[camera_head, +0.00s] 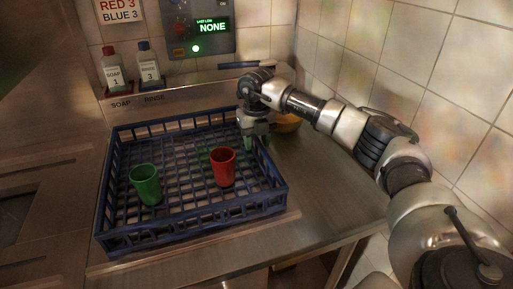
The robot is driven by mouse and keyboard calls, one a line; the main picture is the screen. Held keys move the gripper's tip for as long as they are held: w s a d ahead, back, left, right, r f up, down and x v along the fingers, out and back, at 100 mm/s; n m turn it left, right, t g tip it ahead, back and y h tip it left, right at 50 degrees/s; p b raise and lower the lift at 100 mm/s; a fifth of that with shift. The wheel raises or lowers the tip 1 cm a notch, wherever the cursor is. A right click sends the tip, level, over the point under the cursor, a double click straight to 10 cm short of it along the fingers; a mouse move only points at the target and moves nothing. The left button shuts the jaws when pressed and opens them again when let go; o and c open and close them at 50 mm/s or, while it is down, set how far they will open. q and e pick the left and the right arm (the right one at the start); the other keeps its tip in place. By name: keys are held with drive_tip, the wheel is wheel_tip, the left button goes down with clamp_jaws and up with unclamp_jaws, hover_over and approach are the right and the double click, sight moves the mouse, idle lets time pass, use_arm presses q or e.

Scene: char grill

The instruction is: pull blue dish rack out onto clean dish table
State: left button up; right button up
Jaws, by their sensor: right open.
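The blue dish rack (190,226) sits on the steel dish table (330,205), left of the table's middle. A green cup (146,186) stands in its left part and a red cup (223,168) right of its middle. My right gripper (249,140) is open and points down at the rack's far right corner. Whether its fingers touch the rack wall cannot be told. My left gripper is not in view.
Soap (113,72) and rinse (149,68) bottles stand on the ledge behind the rack. A control panel (198,28) reading "NONE" hangs on the wall. An orange-yellow bowl-like item (288,123) is partly hidden behind my right arm. The table's right side is clear.

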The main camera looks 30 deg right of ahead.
wheel_tip(320, 180, up, 8)
idle(0.7)
